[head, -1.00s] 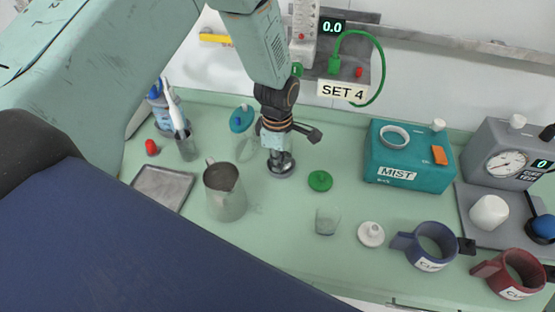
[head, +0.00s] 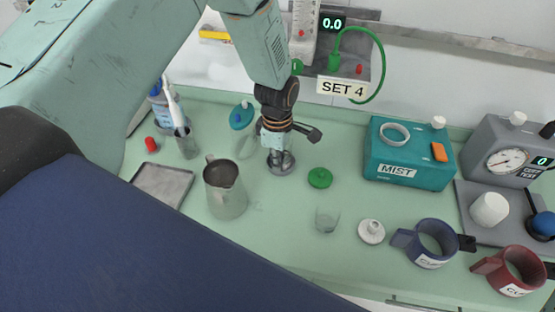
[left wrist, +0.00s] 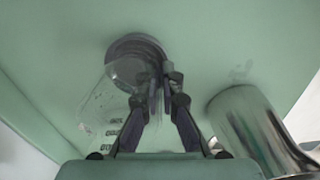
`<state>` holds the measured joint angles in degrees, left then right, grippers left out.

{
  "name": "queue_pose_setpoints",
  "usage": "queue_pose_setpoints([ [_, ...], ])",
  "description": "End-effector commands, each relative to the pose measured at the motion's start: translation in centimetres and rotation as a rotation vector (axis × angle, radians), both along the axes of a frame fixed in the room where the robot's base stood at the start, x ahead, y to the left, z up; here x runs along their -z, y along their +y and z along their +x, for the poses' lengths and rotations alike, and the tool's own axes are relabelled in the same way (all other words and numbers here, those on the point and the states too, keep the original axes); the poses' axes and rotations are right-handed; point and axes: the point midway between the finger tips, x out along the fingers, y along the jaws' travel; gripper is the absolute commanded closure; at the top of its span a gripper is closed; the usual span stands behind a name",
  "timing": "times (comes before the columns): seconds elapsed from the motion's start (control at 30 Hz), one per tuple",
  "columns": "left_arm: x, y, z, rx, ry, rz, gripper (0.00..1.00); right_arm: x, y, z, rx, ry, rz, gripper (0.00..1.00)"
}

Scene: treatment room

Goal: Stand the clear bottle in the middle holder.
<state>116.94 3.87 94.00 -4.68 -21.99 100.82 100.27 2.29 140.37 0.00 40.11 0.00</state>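My left gripper (head: 282,160) points straight down over a round grey piece (head: 271,170) on the counter. In the left wrist view its fingertips (left wrist: 164,80) are close together at the edge of that piece (left wrist: 128,43). Whether they pinch anything is unclear. A clear bottle with printed marks (left wrist: 98,112) overlaps the grey piece in that view, to the left of the fingers. The head view shows a clear vessel (head: 246,146) under a teal lid (head: 241,116) just left of the gripper, probably the same one. I cannot identify a middle holder. My right gripper is out of view.
A steel jug (head: 226,192) stands front-left of the gripper; a grey tray (head: 163,184) lies farther left. A green lid (head: 320,178), small clear cup (head: 327,220) and white lid (head: 371,231) are to the right. The teal MIST box (head: 408,155) stands behind them.

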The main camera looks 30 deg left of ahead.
Motion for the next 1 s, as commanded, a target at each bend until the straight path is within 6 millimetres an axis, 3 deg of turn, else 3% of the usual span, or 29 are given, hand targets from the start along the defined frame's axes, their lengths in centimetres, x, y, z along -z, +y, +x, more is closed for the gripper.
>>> queue_pose_setpoints([
  [0.4, 0.66, -0.06, -0.57, 0.0, 0.012, 0.0, 1.0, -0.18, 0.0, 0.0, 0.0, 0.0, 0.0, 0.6],
  [0.73, 0.58, -0.05, -0.45, 0.0, 0.009, -0.001, 0.68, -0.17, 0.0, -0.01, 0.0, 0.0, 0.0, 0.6],
  [1.0, 0.43, -0.02, -0.28, 0.0, 0.005, 0.0, 0.68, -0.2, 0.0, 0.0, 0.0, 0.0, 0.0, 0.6],
])
